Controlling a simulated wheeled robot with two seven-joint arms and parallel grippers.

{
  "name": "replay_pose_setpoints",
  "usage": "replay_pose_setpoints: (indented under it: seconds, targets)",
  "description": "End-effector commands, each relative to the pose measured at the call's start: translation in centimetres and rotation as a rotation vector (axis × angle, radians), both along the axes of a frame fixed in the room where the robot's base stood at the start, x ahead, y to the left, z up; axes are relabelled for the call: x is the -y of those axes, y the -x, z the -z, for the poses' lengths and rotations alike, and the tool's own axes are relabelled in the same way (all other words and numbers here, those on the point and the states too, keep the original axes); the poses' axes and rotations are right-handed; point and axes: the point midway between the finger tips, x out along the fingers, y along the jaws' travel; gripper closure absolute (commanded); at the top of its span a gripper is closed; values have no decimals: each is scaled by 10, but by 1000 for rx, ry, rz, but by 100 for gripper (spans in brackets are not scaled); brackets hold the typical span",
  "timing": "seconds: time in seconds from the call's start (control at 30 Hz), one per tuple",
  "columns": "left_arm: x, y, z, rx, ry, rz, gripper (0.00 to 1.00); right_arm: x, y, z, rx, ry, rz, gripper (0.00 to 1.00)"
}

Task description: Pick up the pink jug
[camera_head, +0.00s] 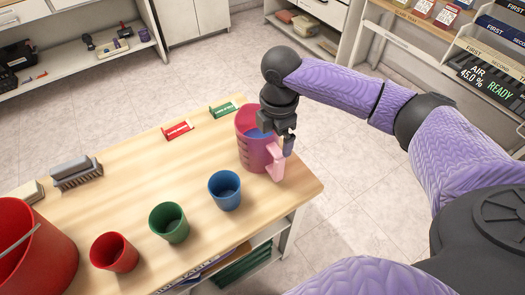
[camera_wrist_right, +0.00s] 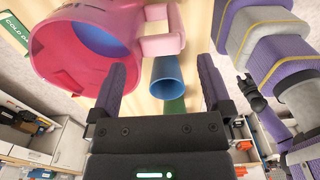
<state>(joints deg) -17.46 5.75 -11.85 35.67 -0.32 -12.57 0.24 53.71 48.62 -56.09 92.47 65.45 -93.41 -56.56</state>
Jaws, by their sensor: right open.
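The pink jug (camera_head: 252,150) stands upright near the right end of the wooden table, with something blue inside it. Its light pink handle (camera_head: 275,162) faces the front right. My right gripper (camera_head: 288,146) is at the jug's right side, by the top of the handle. In the right wrist view the jug (camera_wrist_right: 75,75) is at upper left, and the handle (camera_wrist_right: 160,45) shows ahead between the open, empty fingers (camera_wrist_right: 161,66). Whether the fingers touch it is unclear. A small dark claw, apparently my left gripper (camera_wrist_right: 247,86), shows at right; its opening is unclear.
Blue (camera_head: 225,203), green (camera_head: 169,236) and red (camera_head: 114,256) cups stand in a row along the table's front. A red bucket (camera_head: 38,255) is at left. The table's middle is clear.

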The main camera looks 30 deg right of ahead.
Motion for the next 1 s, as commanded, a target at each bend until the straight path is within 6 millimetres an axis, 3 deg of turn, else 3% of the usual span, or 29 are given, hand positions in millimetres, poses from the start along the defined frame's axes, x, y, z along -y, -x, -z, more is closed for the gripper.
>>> replay_pose_setpoints:
  seconds: [0.3, 0.5, 0.9, 0.97, 1.0]
  targets:
    - [-1, 2, 26, -6, 0, 1, 41, -4, 5, 59, -1, 0, 0, 0]
    - [-3, 3, 23, -6, -4, 3, 41, -4, 5, 58, 3, 0, 0, 0]
    - [-4, 6, 23, -12, -5, 3, 41, -4, 5, 58, 2, 0, 0, 85]
    - [-4, 6, 23, -13, -5, 3, 41, -4, 5, 58, 2, 0, 0, 97]
    - [-4, 6, 23, -13, -5, 3, 41, -4, 4, 57, 4, 0, 0, 98]
